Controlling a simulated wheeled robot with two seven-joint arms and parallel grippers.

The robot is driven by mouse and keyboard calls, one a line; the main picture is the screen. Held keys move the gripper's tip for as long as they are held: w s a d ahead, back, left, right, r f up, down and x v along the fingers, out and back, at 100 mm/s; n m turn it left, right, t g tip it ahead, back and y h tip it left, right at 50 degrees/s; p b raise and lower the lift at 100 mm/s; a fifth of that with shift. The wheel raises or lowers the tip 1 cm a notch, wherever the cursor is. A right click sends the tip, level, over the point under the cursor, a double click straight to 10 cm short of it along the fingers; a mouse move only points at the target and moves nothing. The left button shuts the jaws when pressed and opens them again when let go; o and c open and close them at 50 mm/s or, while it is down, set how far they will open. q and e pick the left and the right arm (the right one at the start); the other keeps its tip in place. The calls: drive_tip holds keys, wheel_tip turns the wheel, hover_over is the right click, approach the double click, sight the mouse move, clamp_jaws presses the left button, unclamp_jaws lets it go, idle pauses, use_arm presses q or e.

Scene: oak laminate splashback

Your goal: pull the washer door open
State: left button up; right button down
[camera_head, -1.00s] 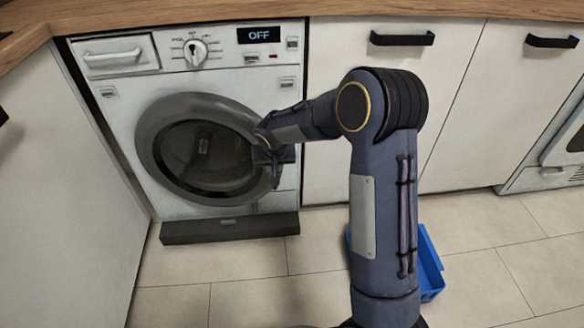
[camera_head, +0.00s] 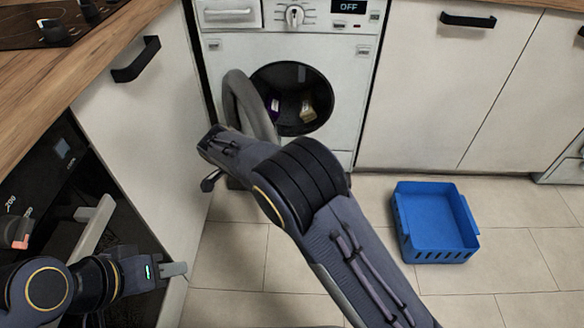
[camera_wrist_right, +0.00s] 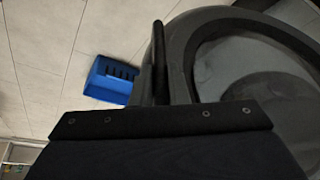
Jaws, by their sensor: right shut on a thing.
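The washer (camera_head: 350,65) stands at the top middle of the head view. Its grey round door (camera_head: 248,100) is swung wide open to the left, and the dark drum opening (camera_head: 292,98) shows small purple and yellowish items inside. My right gripper is mostly hidden behind its own arm in the head view. In the right wrist view my right gripper (camera_wrist_right: 165,75) is shut on the door's edge, with the door ring (camera_wrist_right: 185,45) beside it. My left gripper (camera_head: 175,270) is at the lower left, away from the washer; I cannot tell whether its fingers are parted.
A blue basket (camera_head: 435,222) stands on the tiled floor to the right and also shows in the right wrist view (camera_wrist_right: 110,80). A dark oven (camera_head: 50,165) with a pale handle is close to my left arm. Floor between washer and basket is clear.

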drive_tip(key=s+a+p, duration=0.1)
drive_tip(key=s+a, duration=0.1)
drive_tip(key=a, duration=0.6)
drive_tip(key=shift+p, duration=0.35)
drive_tip(key=shift+a, duration=0.1)
drive_tip(key=shift+m, duration=0.3)
drive_tip(key=c, duration=1.4)
unclamp_jaws()
drive_tip(key=shift+w, duration=0.1)
drive_tip(key=p+v, duration=0.2)
drive_tip(key=v, duration=0.5)
drive_tip(key=shift+r+p, duration=0.35)
